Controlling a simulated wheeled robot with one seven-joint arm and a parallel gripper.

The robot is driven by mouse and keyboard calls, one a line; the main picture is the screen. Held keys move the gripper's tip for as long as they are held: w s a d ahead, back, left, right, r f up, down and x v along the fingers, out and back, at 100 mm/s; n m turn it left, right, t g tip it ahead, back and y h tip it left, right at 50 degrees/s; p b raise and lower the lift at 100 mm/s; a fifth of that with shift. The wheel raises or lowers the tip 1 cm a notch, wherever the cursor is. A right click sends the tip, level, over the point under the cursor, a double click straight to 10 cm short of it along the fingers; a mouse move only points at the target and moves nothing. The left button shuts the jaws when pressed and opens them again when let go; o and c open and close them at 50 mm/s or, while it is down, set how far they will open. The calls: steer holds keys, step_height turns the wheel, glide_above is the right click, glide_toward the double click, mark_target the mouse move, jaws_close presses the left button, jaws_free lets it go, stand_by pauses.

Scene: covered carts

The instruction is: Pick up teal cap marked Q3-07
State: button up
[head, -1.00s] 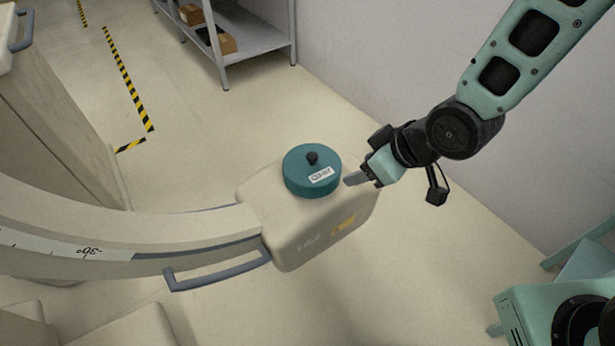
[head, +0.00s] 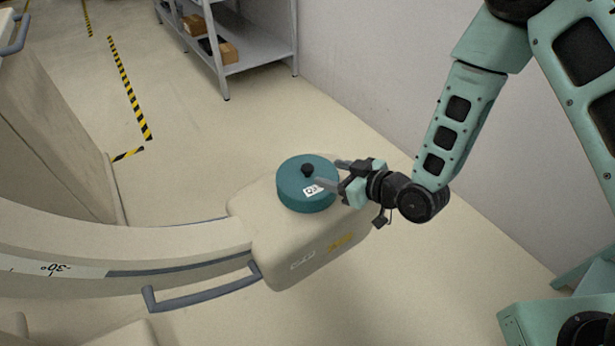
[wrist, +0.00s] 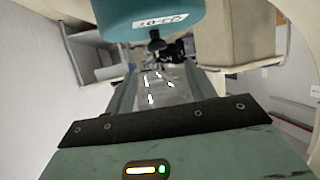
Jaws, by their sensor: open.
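The teal cap (head: 300,195) is a round lid with a black knob (head: 307,169) on top. It sits on the end of a cream housing (head: 300,245). A white label (head: 313,190) is on its side, partly covered by a finger in the head view. In the wrist view the cap (wrist: 165,18) fills the top edge, its label (wrist: 160,22) ending in "07" and its knob (wrist: 155,42) pointing down. My gripper (head: 332,173) is open and empty, its fingers spread at the right of the knob. Whether a finger touches the cap is unclear.
The housing ends a curved cream arm (head: 120,236) with a grey handle (head: 200,292) on its front. A metal shelf (head: 262,48) with boxes stands at the back, and a white wall (head: 400,90) is behind my arm. Open floor lies between them.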

mark_target(309, 168)
steer(key=x, duration=0.4)
steer(key=shift+w+a+f, duration=0.1)
steer(key=shift+a, duration=0.05)
steer(key=shift+d+f+x, duration=0.1)
steer(key=shift+f+x, duration=0.1)
steer(key=shift+x, duration=1.1)
steer(key=shift+d+f+x, duration=0.1)
steer(key=shift+f+x, duration=0.05)
steer(key=shift+x, duration=1.2)
steer(key=c, duration=1.1)
